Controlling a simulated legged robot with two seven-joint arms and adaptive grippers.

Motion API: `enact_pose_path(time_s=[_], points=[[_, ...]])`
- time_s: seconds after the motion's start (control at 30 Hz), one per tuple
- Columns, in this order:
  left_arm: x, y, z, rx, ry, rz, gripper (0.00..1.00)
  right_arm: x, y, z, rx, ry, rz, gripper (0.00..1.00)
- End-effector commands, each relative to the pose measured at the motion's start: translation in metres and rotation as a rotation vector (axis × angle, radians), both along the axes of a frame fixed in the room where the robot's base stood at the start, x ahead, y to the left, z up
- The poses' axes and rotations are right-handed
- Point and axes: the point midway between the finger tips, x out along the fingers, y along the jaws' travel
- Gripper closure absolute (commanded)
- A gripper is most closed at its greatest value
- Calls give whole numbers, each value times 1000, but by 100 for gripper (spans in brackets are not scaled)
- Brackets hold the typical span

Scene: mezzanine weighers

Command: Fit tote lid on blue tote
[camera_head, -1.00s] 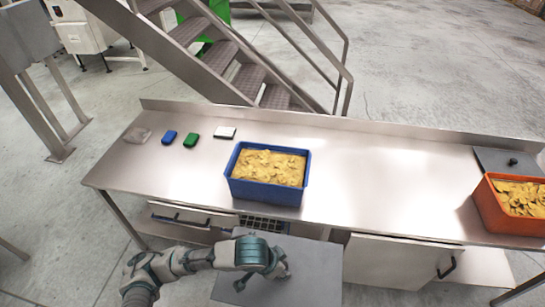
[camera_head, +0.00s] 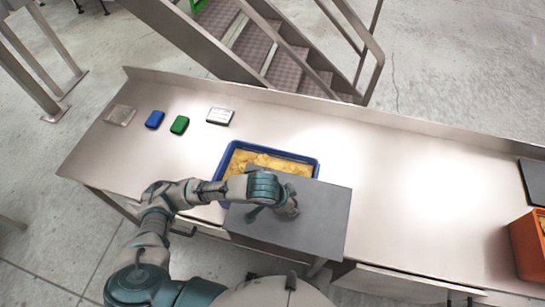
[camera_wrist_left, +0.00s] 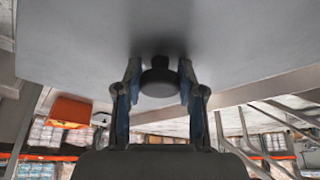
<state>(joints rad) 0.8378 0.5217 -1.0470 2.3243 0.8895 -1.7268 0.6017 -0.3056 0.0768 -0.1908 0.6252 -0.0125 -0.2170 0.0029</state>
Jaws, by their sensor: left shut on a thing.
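The blue tote (camera_head: 222,163) stands on the steel bench, filled with yellow chip-like pieces (camera_head: 268,160). The grey tote lid (camera_head: 320,222) is held in front of and over the near part of the tote, hiding its near side; its far part stays uncovered. My left gripper (camera_head: 286,209) is shut on the lid's dark knob (camera_wrist_left: 159,80), which sits between the two fingers in the wrist view. The lid's flat grey face (camera_wrist_left: 70,45) fills the top of that view. I cannot tell whether lid and tote touch. My right gripper is not in view.
An orange tote (camera_head: 530,245) stands at the right, with a dark grey flat panel (camera_head: 535,180) behind it. A blue item (camera_head: 155,119), a green item (camera_head: 179,125), a white box (camera_head: 220,116) and a clear packet (camera_head: 119,115) lie at the left. The bench (camera_head: 420,210) is clear right of the blue tote.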

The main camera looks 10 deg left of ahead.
Motion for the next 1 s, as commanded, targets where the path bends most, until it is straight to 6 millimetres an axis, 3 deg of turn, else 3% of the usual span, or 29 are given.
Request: enact_pose_path(time_s=[0.17, 0.6, 0.87, 1.0], points=[[14, 13, -2, 4, 0, 5, 100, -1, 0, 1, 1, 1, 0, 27], [109, 89, -13, 2, 1, 6, 100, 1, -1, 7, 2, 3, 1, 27], [124, 103, -19, 1, 2, 0, 100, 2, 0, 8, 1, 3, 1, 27], [123, 104, -39, 3, 6, 0, 100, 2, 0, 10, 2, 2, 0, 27]])
